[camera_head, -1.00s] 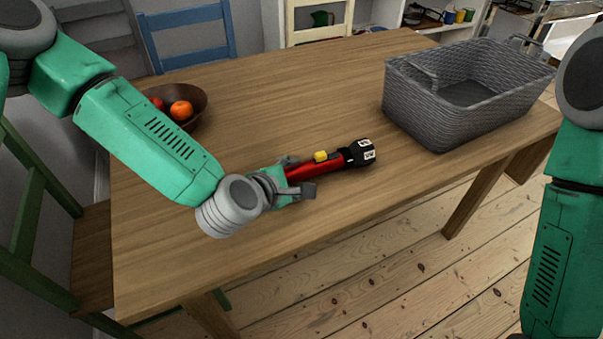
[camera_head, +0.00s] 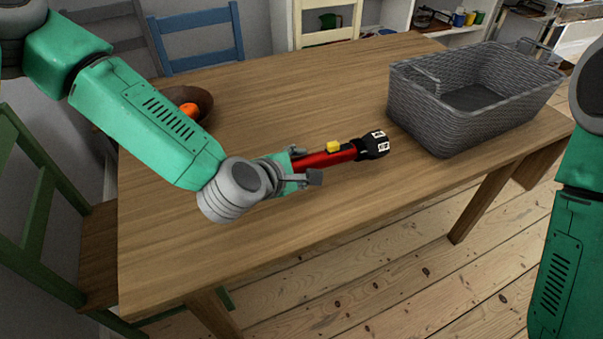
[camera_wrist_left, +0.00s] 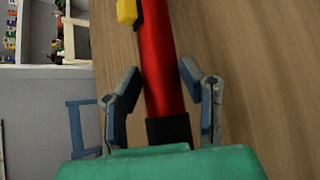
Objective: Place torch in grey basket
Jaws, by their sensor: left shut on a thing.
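The torch (camera_head: 326,158) is red with a yellow switch and a black head that points right, toward the basket. My left gripper (camera_head: 306,166) is shut on the rear part of its body. In the left wrist view the red torch (camera_wrist_left: 163,75) runs between the two fingers of my left gripper (camera_wrist_left: 160,92), with its black end near the palm. I cannot tell how far the torch is above the table. The grey basket (camera_head: 440,118) is woven, with raised handles, and stands empty at the table's right end. My right gripper is out of view.
The wooden table (camera_head: 290,100) is mostly clear between torch and basket. A brown bowl (camera_head: 205,103) with orange fruit stands at the left, partly behind my left arm. Chairs stand around, a green one (camera_head: 40,215) at left and a blue one (camera_head: 200,45) behind.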

